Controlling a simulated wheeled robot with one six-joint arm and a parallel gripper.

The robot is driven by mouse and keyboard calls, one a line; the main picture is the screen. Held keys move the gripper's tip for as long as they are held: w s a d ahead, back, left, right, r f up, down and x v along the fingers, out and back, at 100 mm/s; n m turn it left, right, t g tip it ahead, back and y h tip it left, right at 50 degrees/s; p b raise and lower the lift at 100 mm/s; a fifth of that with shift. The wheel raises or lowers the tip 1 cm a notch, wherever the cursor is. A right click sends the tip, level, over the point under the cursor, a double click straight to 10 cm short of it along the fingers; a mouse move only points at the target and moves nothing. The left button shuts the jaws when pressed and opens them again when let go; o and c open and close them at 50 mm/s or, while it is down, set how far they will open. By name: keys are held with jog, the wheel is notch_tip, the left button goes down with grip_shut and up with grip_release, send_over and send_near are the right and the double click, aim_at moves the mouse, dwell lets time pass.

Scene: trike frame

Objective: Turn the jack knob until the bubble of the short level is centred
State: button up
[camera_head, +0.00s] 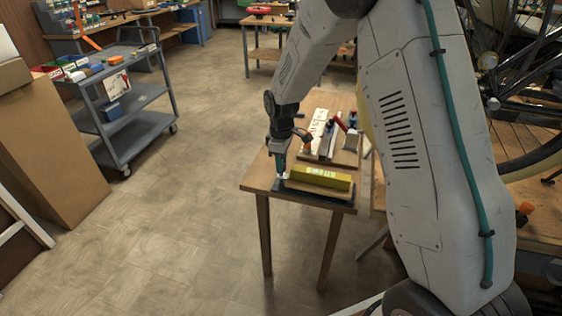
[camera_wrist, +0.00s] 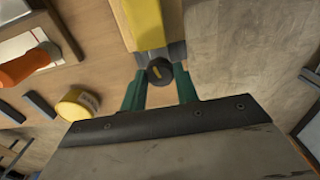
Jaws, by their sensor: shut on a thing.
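A yellow bar, which looks like the short level (camera_head: 320,178), lies on a board near the front of the small wooden table. Its end also shows at the top of the wrist view (camera_wrist: 145,22). The bubble is too small to see. The jack knob (camera_wrist: 159,71) is a dark round knob with a yellow mark, just off the level's end. My gripper (camera_head: 281,172) points down at the left end of the board. In the wrist view its green fingers (camera_wrist: 160,82) are shut on the knob, one on each side.
The small table (camera_head: 257,180) also carries a board with a grey and red fixture (camera_head: 328,140) behind the level. An orange-handled tool (camera_wrist: 25,66) and a yellow roll (camera_wrist: 77,104) lie near the knob. A grey cart (camera_head: 122,125) stands left across open floor.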

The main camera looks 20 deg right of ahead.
jog(key=m, duration=1.8)
jog(key=shift+m, duration=0.3)
jog(key=shift+w+r, duration=0.1)
dwell(0.3)
jog(key=o, duration=1)
